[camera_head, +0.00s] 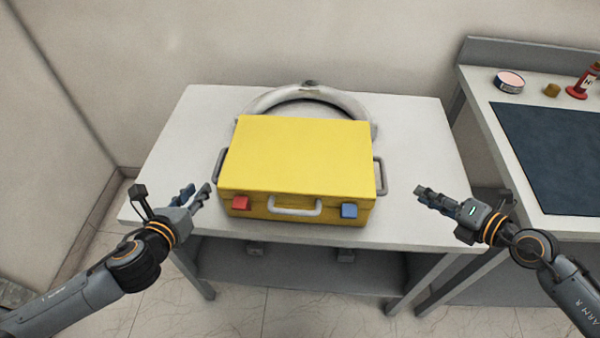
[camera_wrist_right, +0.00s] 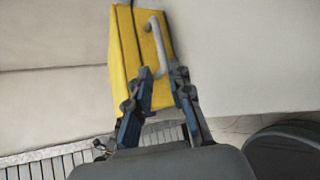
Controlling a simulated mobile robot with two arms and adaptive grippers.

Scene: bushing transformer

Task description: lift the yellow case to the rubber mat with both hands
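The yellow case (camera_head: 295,155) lies closed on a white table, with a grey handle on each side and one on its front between a red and a blue latch. My left gripper (camera_head: 198,193) is open just left of the case, apart from its left handle (camera_head: 220,166). My right gripper (camera_head: 420,194) is to the right of the case, apart from its right handle (camera_head: 381,176). In the right wrist view its fingers (camera_wrist_right: 163,100) are spread and empty, with the yellow case (camera_wrist_right: 125,50) and a grey handle (camera_wrist_right: 158,45) beyond them. The dark rubber mat (camera_head: 560,155) lies on the right-hand bench.
A grey-white ring (camera_head: 310,92) stands behind the case on the white table (camera_head: 420,130). A round tin (camera_head: 509,82), a small brass-coloured piece (camera_head: 551,90) and a red bottle (camera_head: 584,82) stand behind the mat. The mat's visible surface is clear. A gap separates table and bench at the front.

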